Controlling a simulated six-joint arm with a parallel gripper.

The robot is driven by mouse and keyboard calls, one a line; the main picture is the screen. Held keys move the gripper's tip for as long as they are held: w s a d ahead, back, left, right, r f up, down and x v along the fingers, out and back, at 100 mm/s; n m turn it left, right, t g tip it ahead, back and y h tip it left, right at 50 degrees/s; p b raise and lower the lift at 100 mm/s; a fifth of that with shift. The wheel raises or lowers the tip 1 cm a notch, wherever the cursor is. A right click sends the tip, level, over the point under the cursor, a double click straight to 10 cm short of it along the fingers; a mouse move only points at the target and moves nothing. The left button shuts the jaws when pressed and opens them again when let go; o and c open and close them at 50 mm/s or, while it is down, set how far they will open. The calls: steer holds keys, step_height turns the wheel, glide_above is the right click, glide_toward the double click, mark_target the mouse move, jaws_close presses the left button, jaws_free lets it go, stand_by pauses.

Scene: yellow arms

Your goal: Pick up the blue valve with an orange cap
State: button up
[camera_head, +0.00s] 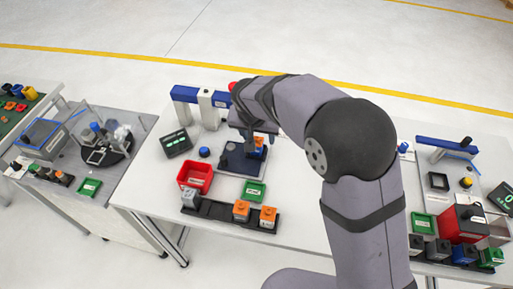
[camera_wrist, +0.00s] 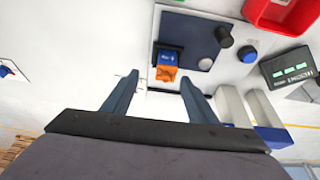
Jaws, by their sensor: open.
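The blue valve with an orange cap (camera_wrist: 167,58) stands on a dark blue plate (camera_wrist: 196,62) in the wrist view. Its orange part faces my gripper. In the head view the valve (camera_head: 259,142) is partly hidden by my gripper (camera_head: 261,134). In the wrist view my gripper (camera_wrist: 159,88) is open and empty. Its two fingers lie on either side of the valve's line, with the valve just beyond the fingertips. I cannot tell the exact height gap.
A red bin (camera_head: 195,177), a green tray (camera_head: 254,191) and a black rack (camera_head: 220,211) with orange-topped and grey blocks lie on the near side. A display box (camera_head: 176,143) and a blue knob (camera_head: 204,152) are to the left. A blue-and-white frame (camera_head: 205,98) stands behind.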

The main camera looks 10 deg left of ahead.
mark_target(257, 141)
steer(key=shift+w+a+f+p, duration=0.25)
steer(key=shift+w+a+f, duration=0.05)
steer(key=shift+f, duration=0.2)
steer(key=shift+w+a+f+p, duration=0.2)
steer(key=shift+w+a+f, duration=0.05)
steer(key=shift+f, duration=0.25)
steer(key=shift+f, duration=0.1)
steer(key=shift+w+f+p, duration=0.3)
steer(key=shift+f+p, duration=0.3)
steer(key=shift+p, duration=0.15)
steer(key=shift+p+x, duration=0.7)
steer(key=shift+x, duration=1.15)
steer(key=shift+a, duration=0.1)
steer(key=c, duration=1.2)
